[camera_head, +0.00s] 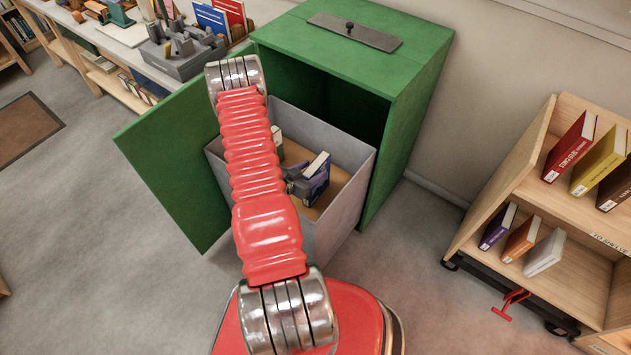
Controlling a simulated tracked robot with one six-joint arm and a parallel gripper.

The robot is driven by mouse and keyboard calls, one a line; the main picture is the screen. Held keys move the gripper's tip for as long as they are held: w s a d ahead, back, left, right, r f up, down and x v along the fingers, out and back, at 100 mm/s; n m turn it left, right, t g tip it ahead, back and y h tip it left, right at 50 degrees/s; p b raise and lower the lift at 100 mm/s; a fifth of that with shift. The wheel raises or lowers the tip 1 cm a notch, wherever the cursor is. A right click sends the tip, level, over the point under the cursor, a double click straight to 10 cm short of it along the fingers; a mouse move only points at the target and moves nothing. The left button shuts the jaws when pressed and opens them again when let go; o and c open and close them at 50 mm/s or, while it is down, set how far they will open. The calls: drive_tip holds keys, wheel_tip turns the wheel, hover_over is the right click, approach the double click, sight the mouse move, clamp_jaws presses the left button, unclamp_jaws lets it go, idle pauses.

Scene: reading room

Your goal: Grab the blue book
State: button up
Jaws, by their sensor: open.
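A dark blue book (318,184) with pale page edges stands, slightly tilted, in a grey bin (345,192) pulled out of the green cabinet. My red arm reaches over the bin's near side. My gripper (303,183) is low inside the bin, open, right at the left side of the dark blue book. The arm hides part of the jaws, so I cannot tell whether the book is between them or touching. A brighter blue book (210,20) stands on the counter at the upper left, beside a red book (233,12).
The green cabinet (420,60) has its door (170,170) swung open to the left. Another small book (277,145) stands farther back in the bin. A wooden book cart (505,180) with several books is on the right.

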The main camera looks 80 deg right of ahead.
drive_tip(key=shift+c, duration=0.2)
clamp_jaws()
idle(0.6)
idle(0.8)
